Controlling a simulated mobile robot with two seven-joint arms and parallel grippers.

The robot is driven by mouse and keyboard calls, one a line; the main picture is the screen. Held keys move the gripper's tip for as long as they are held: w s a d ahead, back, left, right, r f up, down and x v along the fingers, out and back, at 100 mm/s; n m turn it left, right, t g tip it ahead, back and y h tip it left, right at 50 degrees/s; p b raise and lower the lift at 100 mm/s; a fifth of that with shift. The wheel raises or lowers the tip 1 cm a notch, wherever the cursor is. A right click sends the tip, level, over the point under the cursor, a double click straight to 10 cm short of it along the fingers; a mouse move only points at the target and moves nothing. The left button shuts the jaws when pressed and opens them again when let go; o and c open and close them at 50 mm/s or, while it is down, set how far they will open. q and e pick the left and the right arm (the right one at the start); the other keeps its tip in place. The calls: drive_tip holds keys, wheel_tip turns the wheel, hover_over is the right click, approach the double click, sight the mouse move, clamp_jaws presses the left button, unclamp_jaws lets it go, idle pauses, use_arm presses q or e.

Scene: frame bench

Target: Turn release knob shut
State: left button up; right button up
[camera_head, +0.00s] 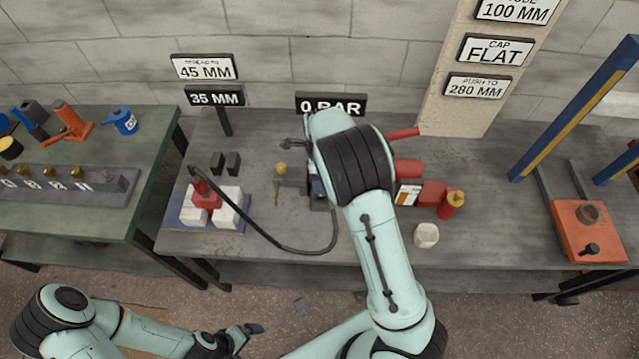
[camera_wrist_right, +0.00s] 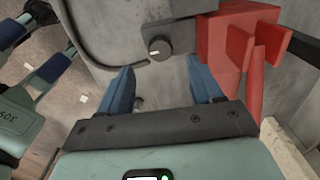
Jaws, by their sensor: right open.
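The release knob (camera_wrist_right: 160,48) is a small dark round knob with a short white mark, on a grey block in the right wrist view. My right gripper (camera_wrist_right: 163,76) is open, with its two blue fingers apart. The knob shows between and just beyond the fingertips, with no visible contact. In the head view my right arm hides the knob, most of the pump unit (camera_head: 318,190) and the right gripper's fingers. My left gripper (camera_head: 242,337) is low in front of the bench, away from the pump; its finger opening is unclear.
A red part (camera_wrist_right: 235,45) stands close right of the knob. A black hose (camera_head: 280,240) runs across the bench to a red jack (camera_head: 205,190) between white blocks. A 0 BAR sign (camera_head: 330,104) stands behind. A white nut-like piece (camera_head: 426,235) lies near the front edge.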

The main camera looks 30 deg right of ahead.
wheel_tip(320, 180, up, 6)
idle(0.8)
